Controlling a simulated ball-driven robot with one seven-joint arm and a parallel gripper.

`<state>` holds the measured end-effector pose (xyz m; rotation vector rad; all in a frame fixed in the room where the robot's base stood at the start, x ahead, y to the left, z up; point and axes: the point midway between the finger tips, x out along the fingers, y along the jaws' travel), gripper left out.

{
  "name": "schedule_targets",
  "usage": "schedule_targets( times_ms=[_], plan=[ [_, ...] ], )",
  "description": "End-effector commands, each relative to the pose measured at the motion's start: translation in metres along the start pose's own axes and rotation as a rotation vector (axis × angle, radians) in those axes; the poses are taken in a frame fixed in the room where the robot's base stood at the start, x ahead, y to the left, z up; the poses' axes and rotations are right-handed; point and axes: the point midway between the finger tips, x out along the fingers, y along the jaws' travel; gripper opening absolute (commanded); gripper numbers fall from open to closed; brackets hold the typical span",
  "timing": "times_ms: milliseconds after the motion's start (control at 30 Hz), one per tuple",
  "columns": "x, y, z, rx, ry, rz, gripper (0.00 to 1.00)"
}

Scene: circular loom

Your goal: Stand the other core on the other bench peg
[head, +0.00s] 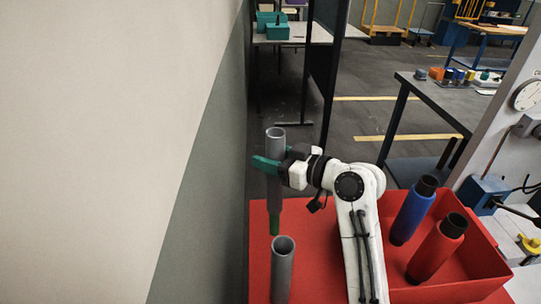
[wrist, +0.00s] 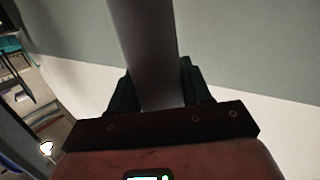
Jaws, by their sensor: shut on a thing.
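My gripper (head: 268,164) has dark green fingers, shut on an upright grey tube, the core (head: 275,190), at the left part of the red surface. In the wrist view the core (wrist: 148,50) runs between the two fingers (wrist: 157,95). A short green piece (head: 275,226) shows at the core's lower end. I cannot tell whether it is part of the core or a peg under it. A second grey core (head: 282,272) stands upright nearer to me, its open top showing. Its foot is cut off by the frame, and no bare peg is clearly visible.
A red surface (head: 320,270) lies below, with a red bin (head: 480,225) at right holding a blue bobbin (head: 413,212) and a red bobbin (head: 437,250). A pale and grey wall (head: 195,150) stands close at left. A grey table (head: 455,98) is behind.

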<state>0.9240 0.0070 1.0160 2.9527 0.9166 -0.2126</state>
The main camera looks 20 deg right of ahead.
Motion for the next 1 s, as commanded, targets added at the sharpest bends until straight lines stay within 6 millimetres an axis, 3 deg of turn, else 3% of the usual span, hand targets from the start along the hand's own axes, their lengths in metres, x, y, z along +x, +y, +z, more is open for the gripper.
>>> schedule_targets(
  times_ms=[700,1000],
  plan=[
    [0.005,0.0,0.034,0.0,0.001,0.001,0.12],
    [0.005,0.0,0.036,0.0,0.001,0.0,0.12]
  ],
)
